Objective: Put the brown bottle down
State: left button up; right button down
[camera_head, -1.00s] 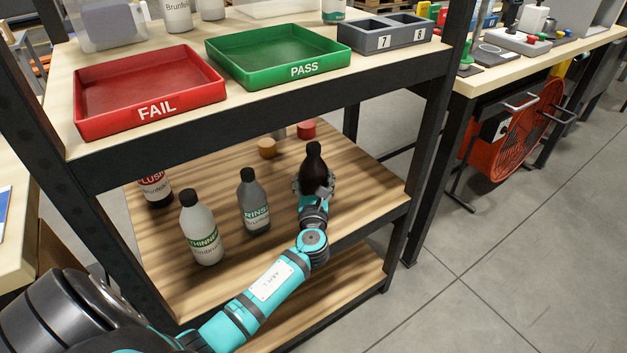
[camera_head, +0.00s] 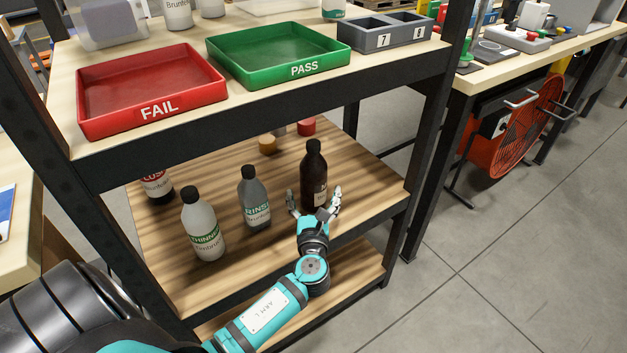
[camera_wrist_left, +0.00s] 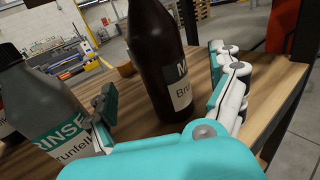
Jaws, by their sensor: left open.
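The brown bottle (camera_head: 314,170) stands upright on the wooden middle shelf (camera_head: 350,170), at the right end of the bottles. It also shows in the left wrist view (camera_wrist_left: 158,50), its label turned partly to the right. My left gripper (camera_head: 315,200) is open, with its fingers spread on the near side of the bottle. In the left wrist view the fingers (camera_wrist_left: 165,92) stand apart on either side of the bottle, with gaps to it. My right gripper is not in view.
A grey RINSE bottle (camera_head: 254,198) stands just left of my left gripper, close to its left finger (camera_wrist_left: 105,103). A THINNER bottle (camera_head: 203,225) and a FLUSH bottle (camera_head: 156,187) stand further left. Orange (camera_head: 268,144) and red (camera_head: 306,126) items lie behind. The upper shelf (camera_head: 250,112) hangs over.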

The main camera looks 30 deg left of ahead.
pick_arm(q)
jog(key=shift+v, duration=2.25)
